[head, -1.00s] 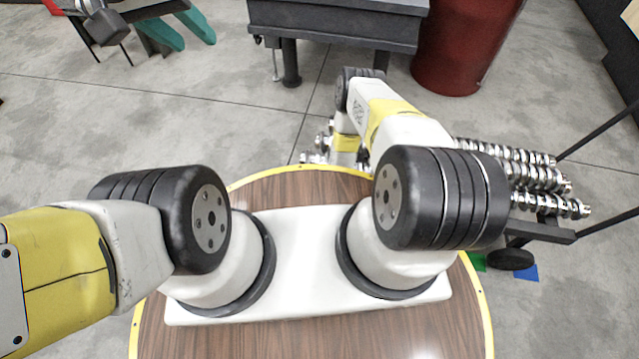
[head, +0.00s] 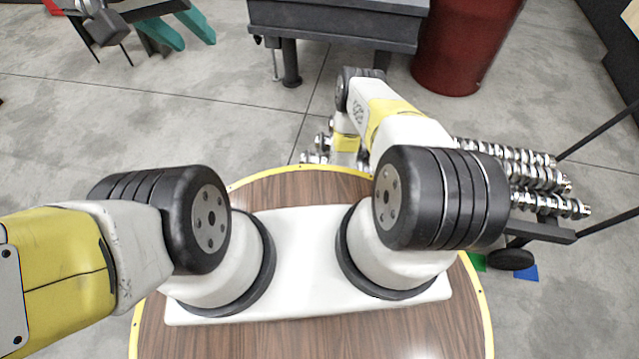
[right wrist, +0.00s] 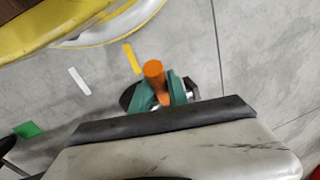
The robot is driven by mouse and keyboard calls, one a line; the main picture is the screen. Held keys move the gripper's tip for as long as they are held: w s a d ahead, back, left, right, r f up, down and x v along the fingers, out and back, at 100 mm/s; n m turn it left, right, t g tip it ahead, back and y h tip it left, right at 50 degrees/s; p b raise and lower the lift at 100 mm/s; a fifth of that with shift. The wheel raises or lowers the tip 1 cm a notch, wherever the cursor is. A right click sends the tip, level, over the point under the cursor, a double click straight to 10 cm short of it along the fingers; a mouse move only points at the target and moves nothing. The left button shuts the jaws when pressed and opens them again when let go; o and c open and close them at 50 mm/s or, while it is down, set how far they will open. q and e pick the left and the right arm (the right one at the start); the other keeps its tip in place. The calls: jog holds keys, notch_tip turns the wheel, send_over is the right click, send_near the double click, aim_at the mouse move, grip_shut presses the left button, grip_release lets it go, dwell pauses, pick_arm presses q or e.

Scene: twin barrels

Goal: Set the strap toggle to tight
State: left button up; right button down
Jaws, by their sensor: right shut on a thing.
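An orange cylindrical piece (right wrist: 154,72), which looks like the strap toggle, stands between the teal fingers of my right gripper (right wrist: 163,92) in the right wrist view. My right gripper is shut on it. Its mounting, the strap and any marking of its setting cannot be made out. In the head view, the right gripper is hidden behind my right arm. My left gripper (head: 190,42) is at the top left of the head view, with two teal fingers apart and nothing between them. It is far from the orange piece.
A red barrel (head: 463,45) stands at the top right, beside a dark grey table (head: 340,25). A cart with several shiny metal shafts (head: 535,180) is at the right. Open grey floor (head: 230,120) lies between the left gripper and the table.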

dwell(0.9)
jog(key=shift+w+d+r+g+y, duration=0.15)
jog(key=shift+w+r+g+y, duration=0.25)
jog(key=shift+g, duration=0.45)
jog(key=shift+w+d+r+g+y, duration=0.2)
jog(key=shift+w+r+g, duration=0.25)
jog(key=shift+g, duration=0.4)
jog(key=shift+w+d+r+m+g+y, duration=0.1)
jog(key=shift+w+r+m+g+y, duration=0.2)
jog(key=shift+g, duration=0.5)
jog(key=shift+w+d+r+g+y, duration=0.1)
jog(key=shift+w+g+y, duration=0.2)
jog(key=shift+w+g, duration=0.35)
jog(key=shift+s, duration=0.15)
jog(key=c, duration=1.3)
grip_release()
jog(key=shift+v, duration=3.85)
